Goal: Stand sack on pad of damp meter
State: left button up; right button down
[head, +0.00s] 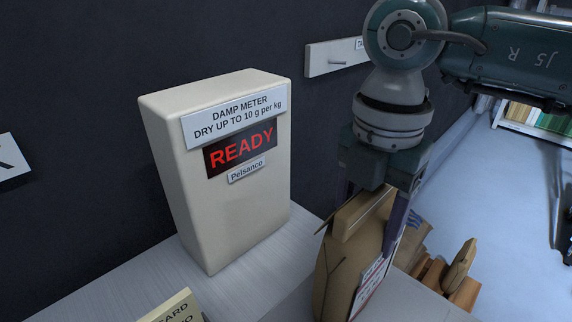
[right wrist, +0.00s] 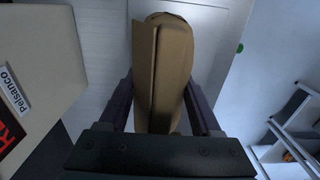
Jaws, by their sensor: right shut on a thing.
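The damp meter (head: 235,215) is a cream box with a red READY display, standing on a pale grey surface against the dark wall. It also shows at the left of the right wrist view (right wrist: 45,60). My right gripper (head: 371,212) points down and is shut on the brown paper sack (head: 337,265), holding it by its folded top, to the right of the meter. The right wrist view shows the sack (right wrist: 165,60) between both fingers. The sack's base is cut off, so I cannot tell whether it touches anything. I cannot make out the pad. My left gripper is not in view.
A card sign (head: 172,310) stands at the bottom edge, in front of the meter. Brown sacks or blocks (head: 455,275) lie low at the right. Bare surface (head: 255,275) shows before the meter.

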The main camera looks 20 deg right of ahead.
jog(key=shift+w+f, duration=0.1)
jog(key=shift+c, duration=0.4)
grip_release()
notch_tip(320, 180, up, 12)
jog(key=shift+r, duration=0.15)
